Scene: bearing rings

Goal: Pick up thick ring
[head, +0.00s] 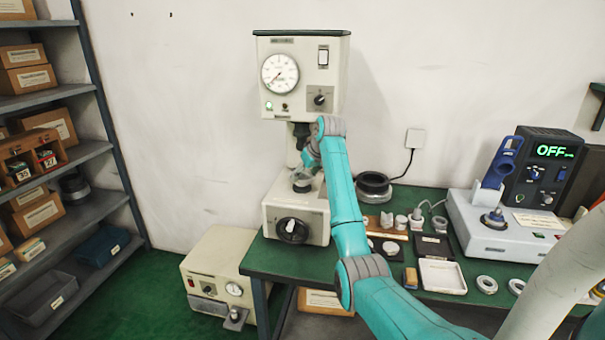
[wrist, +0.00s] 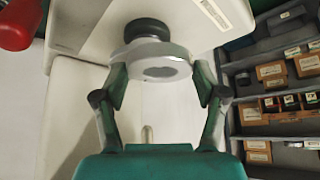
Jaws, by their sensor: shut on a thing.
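The thick ring, a pale grey ring with a hole, (wrist: 160,69) sits between my fingertips in the wrist view. My gripper (wrist: 161,78) is shut on it, with one green-grey finger on each side. In the head view my gripper (head: 306,165) is at the press (head: 295,215), between its dark ram and its base. A small pale round thing (head: 302,184) shows below the gripper there; the arm partly hides this area. Behind the ring in the wrist view is a dark round part (wrist: 147,29). I cannot tell whether the ring touches it.
The green bench (head: 285,260) holds a wooden rack of small parts, a white tray (head: 441,276), loose pale rings (head: 487,285) and a heater-like device (head: 505,230) reading OFF. A black ring-shaped thing (head: 373,187) lies behind my arm. Shelves with boxes (head: 35,150) stand left; a beige box (head: 222,275) is on the floor.

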